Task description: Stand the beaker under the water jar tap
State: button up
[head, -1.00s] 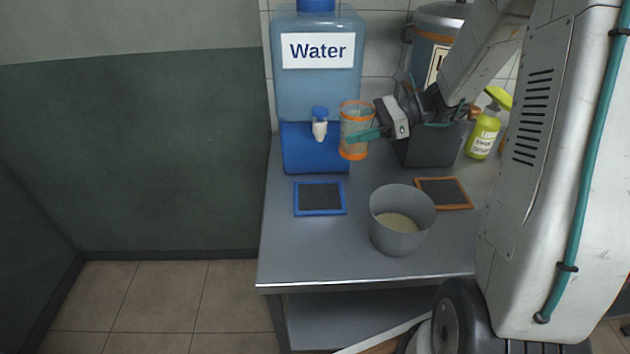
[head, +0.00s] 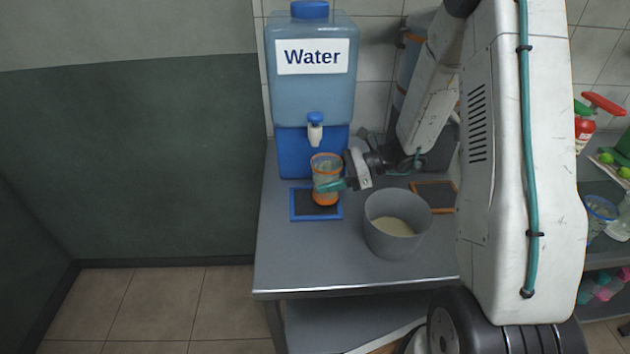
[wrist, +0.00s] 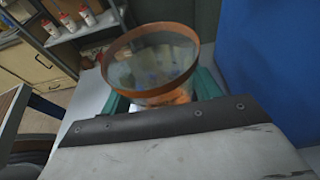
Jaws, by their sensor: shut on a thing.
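The beaker (head: 326,167) is clear with orange bands at its rim and base. My gripper (head: 330,186) is shut on it, with teal fingers around its side. In the head view the beaker appears upright over the blue-framed mat (head: 298,207), below and slightly right of the tap (head: 315,130). I cannot tell whether its base touches the mat. The blue water jar (head: 310,95), labelled "Water", sits on a blue stand (head: 293,155). In the wrist view the beaker's orange rim (wrist: 124,47) shows between the teal fingers.
A grey bucket (head: 372,225) with pale contents stands just right of the mat. An orange-framed mat (head: 447,196) lies behind it, partly hidden by my arm. The grey table (head: 290,260) is clear at front left. A shelf with a red spray bottle (head: 585,130) stands at right.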

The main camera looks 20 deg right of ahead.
aim_at(315, 182)
jog(key=x, duration=0.3)
jog(key=shift+a, duration=0.1)
jog(key=shift+f, duration=0.2)
jog(key=shift+f, duration=0.15)
jog(key=o, duration=1)
jog(key=shift+c, duration=0.2)
